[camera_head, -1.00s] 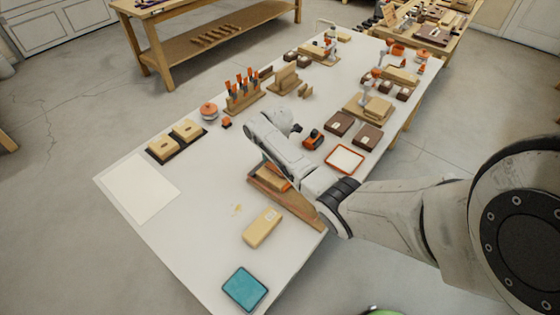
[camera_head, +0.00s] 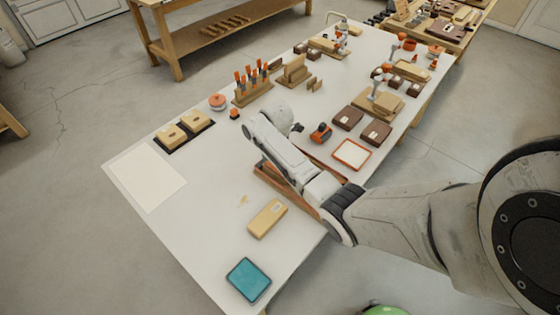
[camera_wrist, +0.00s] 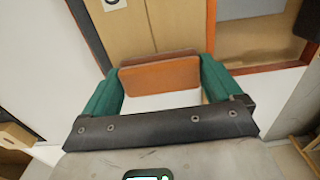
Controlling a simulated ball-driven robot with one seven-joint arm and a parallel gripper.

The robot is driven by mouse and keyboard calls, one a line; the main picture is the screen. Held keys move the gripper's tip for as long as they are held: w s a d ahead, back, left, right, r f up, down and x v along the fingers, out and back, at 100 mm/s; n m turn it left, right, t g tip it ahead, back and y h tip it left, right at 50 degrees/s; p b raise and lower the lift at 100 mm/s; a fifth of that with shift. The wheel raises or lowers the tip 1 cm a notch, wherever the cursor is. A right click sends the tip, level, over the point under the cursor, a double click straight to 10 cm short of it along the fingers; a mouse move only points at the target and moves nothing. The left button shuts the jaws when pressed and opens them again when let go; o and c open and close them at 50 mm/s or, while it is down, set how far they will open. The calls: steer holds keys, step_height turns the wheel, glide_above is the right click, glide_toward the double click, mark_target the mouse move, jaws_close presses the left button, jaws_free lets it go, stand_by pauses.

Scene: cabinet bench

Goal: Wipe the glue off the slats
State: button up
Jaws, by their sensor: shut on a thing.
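In the wrist view my gripper (camera_wrist: 160,86) has its two green fingers shut on an orange-brown pad (camera_wrist: 160,76). Beyond the pad are two tan wooden slats (camera_wrist: 182,24) side by side, with a dark line between them and a white label near the top. In the head view a tan labelled wooden piece (camera_head: 266,219) lies on the bench; it looks like these slats. Pale yellow smears (camera_head: 243,200) lie on the bench beside it. No glue can be made out on the slats. My arm hides the gripper in the head view.
A wood-rimmed tray (camera_head: 268,180) lies partly under my arm; its rim seems to show in the wrist view (camera_wrist: 268,68). A teal pad (camera_head: 248,280) is at the near corner. A white sheet (camera_head: 146,177) lies left. Tools and blocks crowd the far bench.

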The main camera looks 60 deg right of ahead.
steer(key=shift+a+r, duration=0.1)
steer(key=shift+a, duration=0.2)
steer(key=shift+r, duration=3)
steer(key=shift+w, duration=0.1)
